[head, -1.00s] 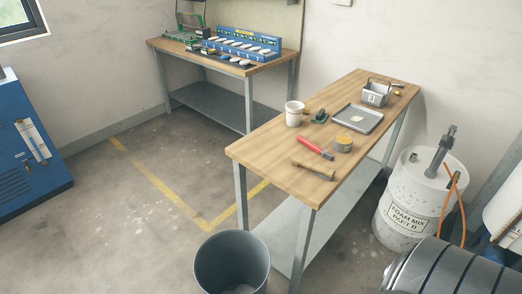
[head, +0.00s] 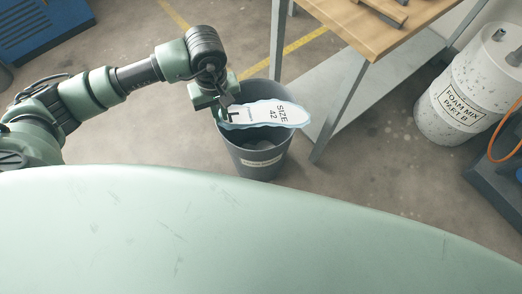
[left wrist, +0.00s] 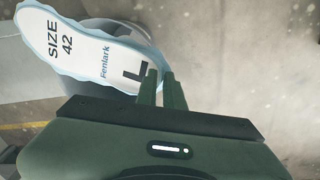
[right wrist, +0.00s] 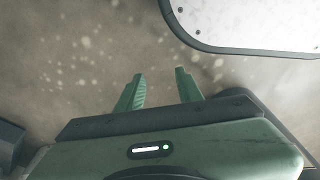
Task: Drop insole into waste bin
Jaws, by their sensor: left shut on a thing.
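The insole (head: 272,114) is white with a pale blue ragged edge and reads "SIZE 42" and "L". My left gripper (head: 226,110) is shut on its heel end and holds it roughly flat over the mouth of the grey waste bin (head: 258,160). In the left wrist view the insole (left wrist: 82,48) extends up and left from the shut fingers (left wrist: 160,88), with part of the bin (left wrist: 25,88) behind it. Some grey rounded contents show inside the bin. My right gripper (right wrist: 158,88) is open and empty above the floor; it is not in the head view.
A wooden-topped workbench (head: 352,28) with a lower shelf (head: 335,85) stands just right of the bin. A white "FOAM MIX PART B" drum (head: 465,95) is further right. A blue machine (head: 40,28) is at the far left. Floor left of the bin is clear.

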